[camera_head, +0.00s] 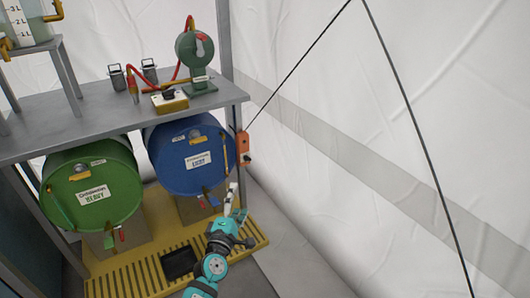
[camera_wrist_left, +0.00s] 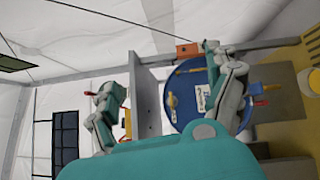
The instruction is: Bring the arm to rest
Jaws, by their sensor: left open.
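My left arm, teal and dark, reaches up from the bottom in the head view. Its gripper (camera_head: 235,199) is in front of the lower right side of the blue drum (camera_head: 180,165), near the yellow slatted platform (camera_head: 135,273). In the left wrist view, the two grey fingers of my left gripper (camera_wrist_left: 165,85) stand wide apart, with nothing held between them. The blue drum (camera_wrist_left: 186,90) shows behind and partly hidden by the right finger. I cannot tell the exact gap to the drum. My right gripper is in neither view.
A green drum (camera_head: 92,192) lies left of the blue one. An orange box (camera_head: 244,148) with a cable hangs at the grey bench's (camera_head: 75,128) right leg.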

